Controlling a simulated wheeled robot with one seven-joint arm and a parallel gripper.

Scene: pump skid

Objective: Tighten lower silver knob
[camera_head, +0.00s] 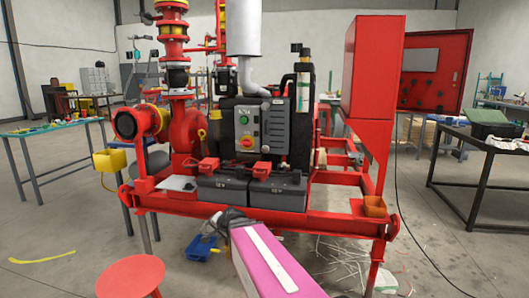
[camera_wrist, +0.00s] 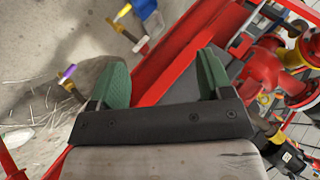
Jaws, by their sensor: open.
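The pump skid's grey control panel (camera_head: 262,128) faces me at the middle of the head view, with small knobs and buttons and a red-and-yellow switch (camera_head: 246,142). I cannot make out for certain which small part is the lower silver knob, and no silver knob is clear in the wrist view. My gripper (camera_wrist: 165,70) is open and empty, with its two green finger pads apart. In the head view my gripper (camera_head: 225,219) is low, below the panel and in front of the skid's lower frame. Its fingers are hard to make out there.
Black batteries (camera_head: 250,192) sit on the red skid frame (camera_head: 330,226) below the panel. A red stool (camera_head: 130,277) stands front left. A blue bin (camera_head: 200,248) lies under the frame. Red pipework (camera_wrist: 265,70) is at right in the wrist view. Loose wires (camera_head: 345,262) litter the floor.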

